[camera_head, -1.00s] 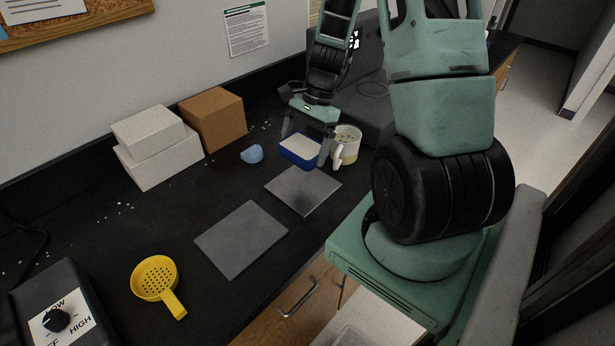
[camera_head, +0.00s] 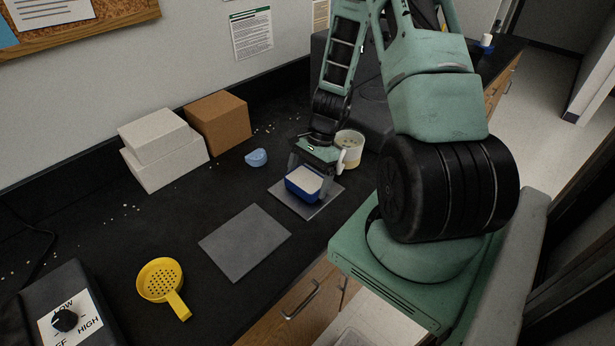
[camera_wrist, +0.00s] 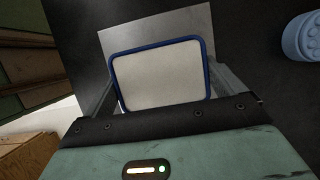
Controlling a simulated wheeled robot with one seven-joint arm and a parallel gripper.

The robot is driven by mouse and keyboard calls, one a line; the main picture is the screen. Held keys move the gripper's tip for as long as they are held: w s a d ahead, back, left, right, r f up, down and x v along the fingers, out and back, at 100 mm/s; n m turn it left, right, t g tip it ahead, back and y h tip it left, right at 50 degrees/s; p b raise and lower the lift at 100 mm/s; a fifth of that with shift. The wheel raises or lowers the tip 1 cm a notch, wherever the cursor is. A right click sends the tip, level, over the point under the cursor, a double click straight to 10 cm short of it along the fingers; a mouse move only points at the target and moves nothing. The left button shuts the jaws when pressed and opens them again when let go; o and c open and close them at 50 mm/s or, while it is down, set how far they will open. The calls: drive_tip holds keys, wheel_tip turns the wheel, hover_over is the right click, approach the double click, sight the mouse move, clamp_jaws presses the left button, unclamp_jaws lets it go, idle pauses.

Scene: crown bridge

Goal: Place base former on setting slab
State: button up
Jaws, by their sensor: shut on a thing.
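The base former (camera_head: 303,184) is a blue-rimmed block with a white top face. My gripper (camera_head: 309,181) is shut on it, with a finger on each side. It is over the farther of two flat grey slabs (camera_head: 311,211); I cannot tell which slab is the setting slab. In the wrist view the former (camera_wrist: 160,75) looks level, and the slab (camera_wrist: 160,28) shows beyond its edge. Whether the former touches the slab or hangs just above it is hard to tell.
The second grey slab (camera_head: 244,242) lies bare nearer the front. A mug (camera_head: 350,148) stands close behind my gripper.

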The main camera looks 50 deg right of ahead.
drive_tip(key=shift+f, duration=0.2)
drive_tip(key=o, duration=1)
drive_tip(key=shift+o, duration=0.2)
drive_tip(key=b+v, duration=0.2)
drive_tip(key=v, duration=1)
drive_tip(key=a+r+n+h, duration=0.15)
drive_tip(key=a+n, duration=0.25)
drive_tip(key=a, duration=0.4)
drive_tip(key=a+r+n+g, duration=0.1)
drive_tip(key=a+r+n, duration=0.25)
drive_tip(key=a, duration=0.35)
drive_tip(key=a+r+n, duration=0.2)
drive_tip(key=a+n, duration=0.3)
drive_tip(key=a, duration=0.3)
drive_tip(key=s+a+r+n+h, duration=0.2)
drive_tip(key=s+a+r+n, duration=0.1)
drive_tip(key=s+a+n, duration=1)
drive_tip(key=shift+s+a+n+t, duration=0.35)
drive_tip(key=shift+s+n+t, duration=0.1)
drive_tip(key=shift+s, duration=0.1)
